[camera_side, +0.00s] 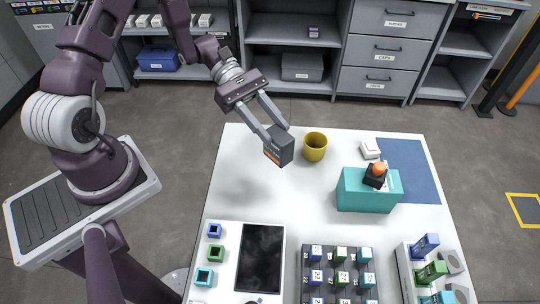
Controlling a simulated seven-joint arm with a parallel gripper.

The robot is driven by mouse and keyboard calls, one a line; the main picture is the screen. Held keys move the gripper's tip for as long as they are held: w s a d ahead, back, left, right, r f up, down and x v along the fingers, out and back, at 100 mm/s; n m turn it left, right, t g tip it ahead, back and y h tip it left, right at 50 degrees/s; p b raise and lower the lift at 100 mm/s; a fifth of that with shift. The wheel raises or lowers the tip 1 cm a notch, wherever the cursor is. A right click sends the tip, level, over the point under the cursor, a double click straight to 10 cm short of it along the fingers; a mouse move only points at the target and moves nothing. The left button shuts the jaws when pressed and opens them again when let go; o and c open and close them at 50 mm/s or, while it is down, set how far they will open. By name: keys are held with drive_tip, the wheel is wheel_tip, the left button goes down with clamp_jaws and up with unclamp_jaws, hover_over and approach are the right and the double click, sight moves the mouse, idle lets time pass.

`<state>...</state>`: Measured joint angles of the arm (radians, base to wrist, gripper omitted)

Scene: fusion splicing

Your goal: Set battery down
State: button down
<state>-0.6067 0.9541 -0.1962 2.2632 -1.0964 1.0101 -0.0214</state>
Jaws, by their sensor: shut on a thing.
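The battery (279,147) is a dark grey block with an orange stripe near its lower edge. My gripper (277,133) is shut on it, with one finger on each side. The battery appears tilted and seems to be over the back left part of the white table (240,180), left of a yellow mug. I cannot tell from this view whether its underside touches the table.
The yellow mug (315,147) stands close to the battery's right. A teal box (352,190) with an orange-topped black item (376,175) is further right, near a blue mat (415,172). A dark panel (261,258) and a rack of numbered blocks (335,272) lie in front. The table's left middle is clear.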

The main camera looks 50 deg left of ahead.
drive_tip(key=w+a+n+t+y, duration=0.1)
drive_tip(key=w+a+n+t, duration=0.35)
drive_tip(key=a, duration=0.35)
drive_tip(key=shift+t, duration=0.35)
drive_tip(key=f, duration=1)
drive_tip(key=shift+s+a, duration=0.25)
drive_tip(key=c, duration=0.9)
unclamp_jaws()
drive_tip(key=shift+f, duration=0.15)
